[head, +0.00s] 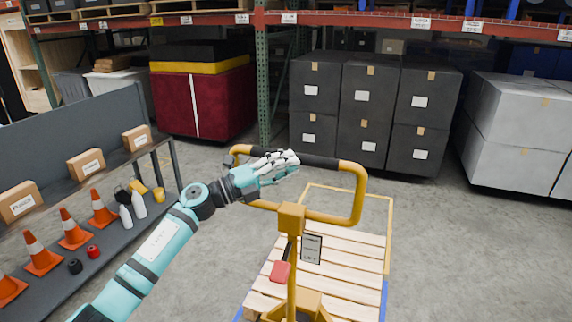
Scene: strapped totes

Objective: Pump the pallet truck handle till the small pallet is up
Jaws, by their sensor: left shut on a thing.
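The pallet truck handle (358,198) is a yellow loop with black grip sections, on a yellow post in the middle of the head view. My left gripper (280,163) comes in from the left and is shut on the top bar of the loop. Its fingers hide part of that bar. The small pallet (345,262) has pale wooden slats and lies beyond the post. Its near end is partly hidden by the truck, and I cannot tell its height off the floor. My right gripper is out of view.
A dark shelf (72,262) at left holds orange cones, small boxes and bottles. A yellow rectangle outline (391,225) surrounds the pallet's far end. Black boxes (362,95), a maroon tote (200,100) and grey boxes (515,150) stand behind. Bare floor (470,250) lies at right.

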